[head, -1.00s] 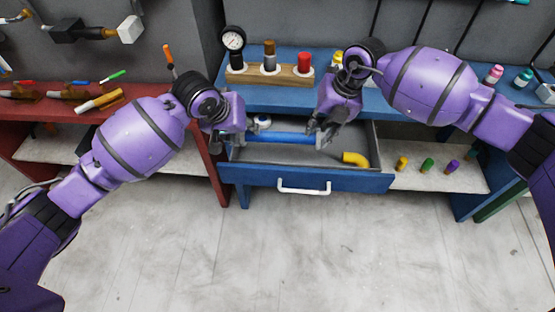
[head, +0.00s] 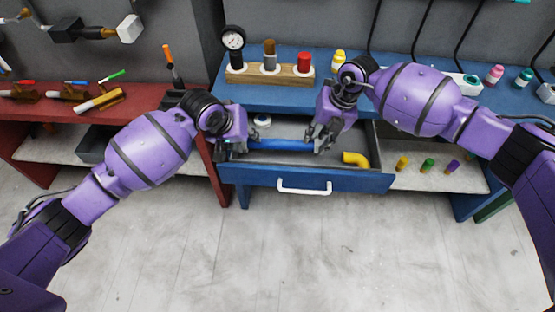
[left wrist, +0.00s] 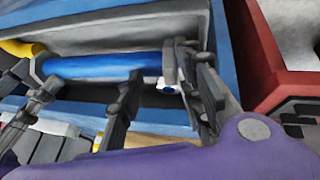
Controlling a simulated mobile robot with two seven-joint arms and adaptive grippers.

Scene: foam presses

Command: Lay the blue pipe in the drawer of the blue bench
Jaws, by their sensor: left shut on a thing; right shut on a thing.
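The blue pipe (head: 280,145) lies level, left to right, inside the open drawer (head: 300,177) of the blue bench (head: 290,96). My left gripper (head: 232,146) is shut on the pipe's left end, and my right gripper (head: 321,142) is shut on its right end. In the left wrist view the blue pipe (left wrist: 100,67) runs across the drawer, with fingers of my left gripper (left wrist: 188,70) at one end. Whether the pipe touches the drawer floor I cannot tell.
A yellow elbow (head: 355,159) lies at the drawer's right, and a white round fitting (head: 263,121) at its back left. A wooden block (head: 270,75) with a gauge and caps stands on the bench. A red bench (head: 120,116) is close on the left.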

